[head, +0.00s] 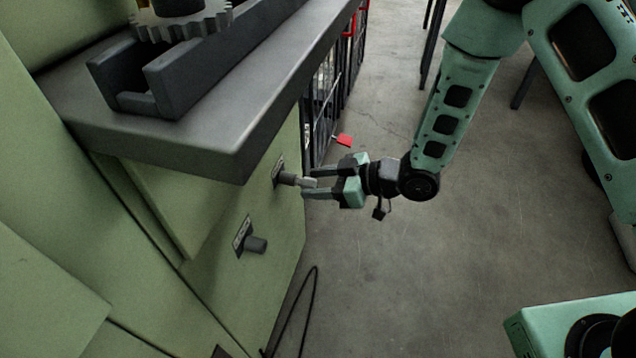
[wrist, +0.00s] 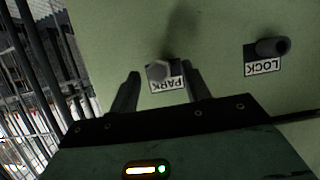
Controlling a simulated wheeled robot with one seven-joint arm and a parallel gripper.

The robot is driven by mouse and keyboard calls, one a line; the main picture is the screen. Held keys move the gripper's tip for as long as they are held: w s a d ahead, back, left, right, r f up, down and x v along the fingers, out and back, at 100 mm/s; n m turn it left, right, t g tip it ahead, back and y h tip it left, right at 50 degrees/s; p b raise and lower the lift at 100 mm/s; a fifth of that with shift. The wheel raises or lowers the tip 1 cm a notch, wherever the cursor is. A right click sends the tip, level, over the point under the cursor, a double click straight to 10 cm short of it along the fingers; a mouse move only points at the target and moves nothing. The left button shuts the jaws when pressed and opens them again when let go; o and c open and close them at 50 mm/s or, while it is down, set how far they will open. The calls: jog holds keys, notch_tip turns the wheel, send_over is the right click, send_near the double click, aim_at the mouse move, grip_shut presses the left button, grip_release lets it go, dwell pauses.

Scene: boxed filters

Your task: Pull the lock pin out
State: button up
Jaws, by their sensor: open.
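In the head view, this pin (head: 307,182) sits in a dark collar, the upper of two fittings. My gripper (head: 304,184) is open, with one finger on each side of the pin's end; I cannot tell whether they touch it. A dark round fitting (wrist: 272,47) stands by the LOCK label (wrist: 262,66), right of my gripper in the wrist view. It is the lower fitting (head: 256,244) in the head view, clear of my fingers.
A grey ledge (head: 215,125) with a channel and a gear (head: 180,22) overhangs the fittings at upper left. Black wire racks (head: 325,90) stand behind my gripper. A dark cable (head: 305,310) hangs low by the machine.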

grip_shut()
jog(key=shift+d, duration=0.25)
jog(key=shift+s+d+p, duration=0.15)
jog(key=shift+s+d, duration=0.2)
jog(key=shift+d, duration=0.55)
jog(key=shift+s+d+p, duration=0.15)
jog(key=shift+s+d, duration=0.2)
jog(key=shift+d, duration=0.5)
jog(key=shift+s+d, duration=0.15)
jog(key=shift+d, duration=0.2)
jog(key=shift+s+d, duration=0.25)
jog(key=shift+d, duration=0.35)
jog(key=shift+d, duration=0.15)
jog(key=s+d+p, duration=0.1)
jog(key=s+d, duration=0.2)
jog(key=d, duration=0.5)
jog(key=shift+d, duration=0.15)
